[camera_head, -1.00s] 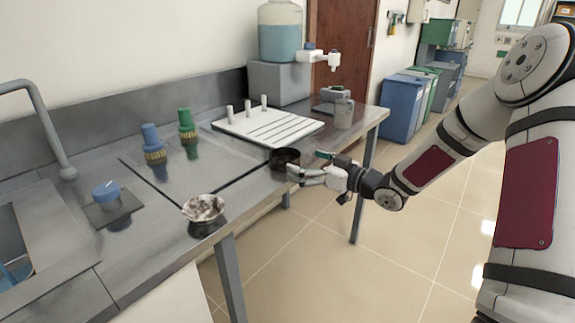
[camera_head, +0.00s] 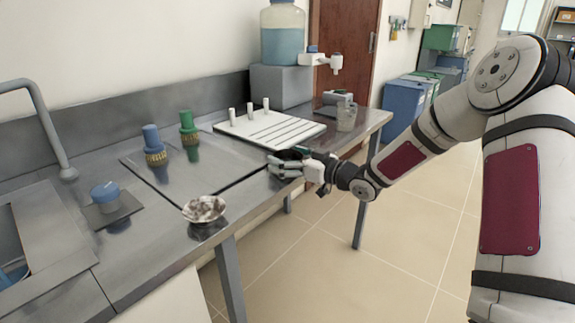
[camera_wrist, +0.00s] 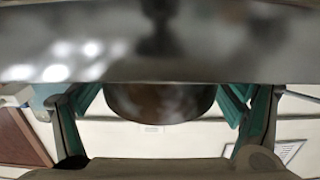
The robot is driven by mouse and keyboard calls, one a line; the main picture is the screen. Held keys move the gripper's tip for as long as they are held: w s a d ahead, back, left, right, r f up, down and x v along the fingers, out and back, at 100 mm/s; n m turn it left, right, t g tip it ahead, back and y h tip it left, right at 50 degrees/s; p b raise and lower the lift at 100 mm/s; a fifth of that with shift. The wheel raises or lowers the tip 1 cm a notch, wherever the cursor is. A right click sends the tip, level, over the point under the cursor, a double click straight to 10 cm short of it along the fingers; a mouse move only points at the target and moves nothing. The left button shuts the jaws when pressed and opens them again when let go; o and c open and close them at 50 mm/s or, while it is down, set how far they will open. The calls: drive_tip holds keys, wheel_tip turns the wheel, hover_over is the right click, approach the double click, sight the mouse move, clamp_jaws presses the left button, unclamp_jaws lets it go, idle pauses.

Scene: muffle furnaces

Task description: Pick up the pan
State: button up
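The dark, round pan (camera_head: 287,155) stands near the front edge of the metal bench in the head view, partly hidden by my gripper (camera_head: 282,164). My gripper reaches in from the right, low over the bench, with its fingers at the pan. In the wrist view the pan (camera_wrist: 160,103) shows as a brown-black round body between the two green-lined fingers. The fingers are spread, with a visible gap on each side of the pan, so my gripper is open. The pan's far side is hidden.
A speckled bowl (camera_head: 204,208) stands left of my gripper at the front edge. A white rack board (camera_head: 270,129) lies behind the pan, with a beaker (camera_head: 346,115) to its right. A blue-lidded jar (camera_head: 105,194) and two capped bottles stand farther left.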

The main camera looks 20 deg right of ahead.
drive_tip(key=c, duration=0.7)
drive_tip(key=shift+r, duration=0.1)
